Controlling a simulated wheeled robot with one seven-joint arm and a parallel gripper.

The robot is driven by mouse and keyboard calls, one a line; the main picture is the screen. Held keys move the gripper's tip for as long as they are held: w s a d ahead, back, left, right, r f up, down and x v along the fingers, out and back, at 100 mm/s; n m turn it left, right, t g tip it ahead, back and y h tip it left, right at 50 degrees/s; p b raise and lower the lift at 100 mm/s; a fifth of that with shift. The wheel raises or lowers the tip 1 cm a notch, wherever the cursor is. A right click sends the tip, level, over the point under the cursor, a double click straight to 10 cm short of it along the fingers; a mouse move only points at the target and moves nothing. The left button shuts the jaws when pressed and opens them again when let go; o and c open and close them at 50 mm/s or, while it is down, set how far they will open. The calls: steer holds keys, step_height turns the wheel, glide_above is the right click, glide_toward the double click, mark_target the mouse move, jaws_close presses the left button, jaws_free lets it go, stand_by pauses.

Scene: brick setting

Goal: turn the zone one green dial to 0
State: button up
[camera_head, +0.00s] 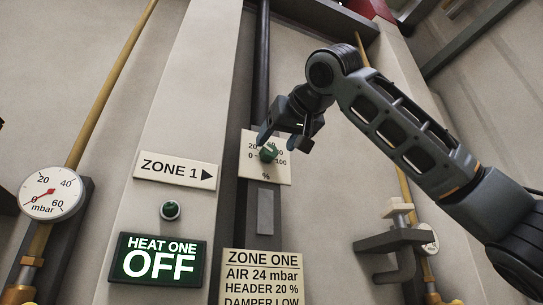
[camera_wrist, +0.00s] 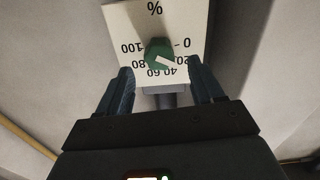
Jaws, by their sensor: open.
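The green dial (camera_head: 268,153) sits on a white scale plate (camera_head: 282,174) marked 0 to 100 and %, beside the ZONE 1 arrow sign. In the wrist view the green dial (camera_wrist: 157,50) appears upside down, its white pointer toward the 20 to 40 side; the exact reading is hard to tell. My gripper (camera_head: 286,143) is in front of the plate. In the wrist view my gripper (camera_wrist: 160,72) is open, its two fingers spread either side of the dial's lower part with a gap on each side. I cannot see contact.
The ZONE 1 sign (camera_head: 176,171), a small green button or lamp (camera_head: 170,210) and a lit HEAT ONE OFF panel (camera_head: 157,260) are on the left. A ZONE ONE notice (camera_head: 263,275) is below. A pressure gauge (camera_head: 50,194) and a clamp-like bracket (camera_head: 395,240) flank the column.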

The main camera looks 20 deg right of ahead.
mark_target(270, 148)
steer(key=shift+w+p, duration=0.3)
steer(key=shift+w, duration=1.5)
steer(key=c, duration=1.1)
steer(key=shift+o, duration=0.2)
steer(key=shift+n, duration=0.3)
steer(key=n+p, duration=0.2)
steer(key=n, duration=0.2)
steer(key=shift+a+r, duration=0.1)
steer(key=shift+n+p, duration=0.9)
steer(key=shift+n, duration=0.7)
steer(key=shift+a, duration=0.1)
